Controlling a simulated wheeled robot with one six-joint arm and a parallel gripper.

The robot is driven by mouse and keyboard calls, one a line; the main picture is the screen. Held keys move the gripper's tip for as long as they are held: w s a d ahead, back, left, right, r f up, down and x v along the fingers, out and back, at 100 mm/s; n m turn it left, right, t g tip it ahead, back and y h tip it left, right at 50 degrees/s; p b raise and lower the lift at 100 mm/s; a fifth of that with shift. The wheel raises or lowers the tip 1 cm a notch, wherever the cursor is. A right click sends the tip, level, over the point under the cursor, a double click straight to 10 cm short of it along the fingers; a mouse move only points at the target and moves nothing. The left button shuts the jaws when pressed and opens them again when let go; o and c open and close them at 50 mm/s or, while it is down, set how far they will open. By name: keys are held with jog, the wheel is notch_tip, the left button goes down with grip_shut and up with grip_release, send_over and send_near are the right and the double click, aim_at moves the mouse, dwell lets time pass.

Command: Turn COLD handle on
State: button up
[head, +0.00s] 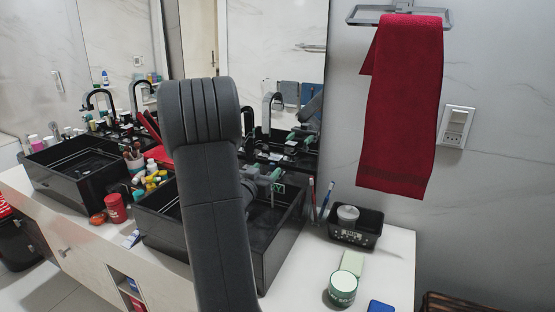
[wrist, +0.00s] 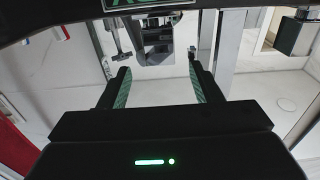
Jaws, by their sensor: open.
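Two black rectangular vessel sinks stand on the white counter in the head view: the left sink (head: 70,192) and the right sink (head: 281,240). My dark arm covers much of the right sink, and its tap is mostly hidden. My gripper (head: 266,178) shows partly beside the arm, above the right sink. In the wrist view my gripper (wrist: 160,70) is open, with two dark fingers with teal pads well apart and nothing between them. I cannot make out the COLD handle for certain in either view.
A mirror (head: 275,60) stands behind the sinks and reflects items. A red towel (head: 402,110) hangs at right. A black basket (head: 355,232) and a green-and-white jar (head: 343,288) sit right of the right sink. Bottles and a red can (head: 116,208) crowd between the sinks.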

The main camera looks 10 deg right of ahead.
aim_at(278, 158)
jog(key=x, duration=1)
jog(key=shift+p, duration=0.4)
jog(key=shift+c, duration=0.2)
jog(key=c, duration=1)
jog(key=shift+o, duration=0.3)
jog(key=shift+f+b, duration=0.15)
jog(key=shift+b, duration=0.25)
